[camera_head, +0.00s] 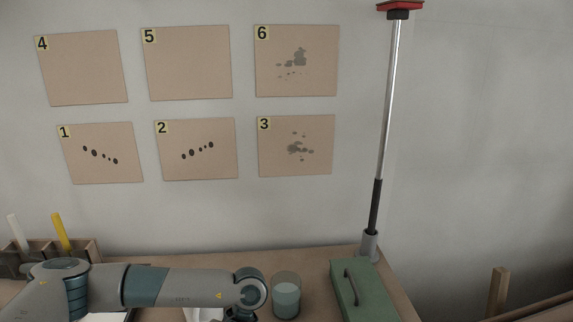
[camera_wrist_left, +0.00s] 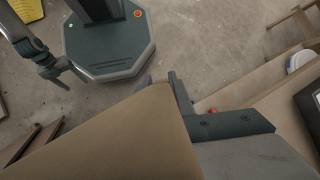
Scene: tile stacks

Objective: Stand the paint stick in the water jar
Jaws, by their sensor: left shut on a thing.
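The water jar (camera_head: 286,297) is a clear jar with pale grey-green liquid, standing upright at the front of the table in the head view. My left arm comes in from the left and bends beside it; its gripper is hidden there. In the left wrist view my left gripper (camera_wrist_left: 181,95) shows dark fingers beside a large tan panel. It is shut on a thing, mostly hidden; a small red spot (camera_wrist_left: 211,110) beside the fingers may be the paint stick. My right arm (camera_wrist_left: 38,55) shows at the upper left, its jaw state unclear.
A compartment rack (camera_head: 92,250) at the left holds a white stick (camera_head: 17,232) and a yellow stick (camera_head: 61,232). Right of the jar is a green box (camera_head: 361,292) with a handle. Behind it, a tall pole (camera_head: 387,120) stands in a grey holder. Numbered cards hang on the wall.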

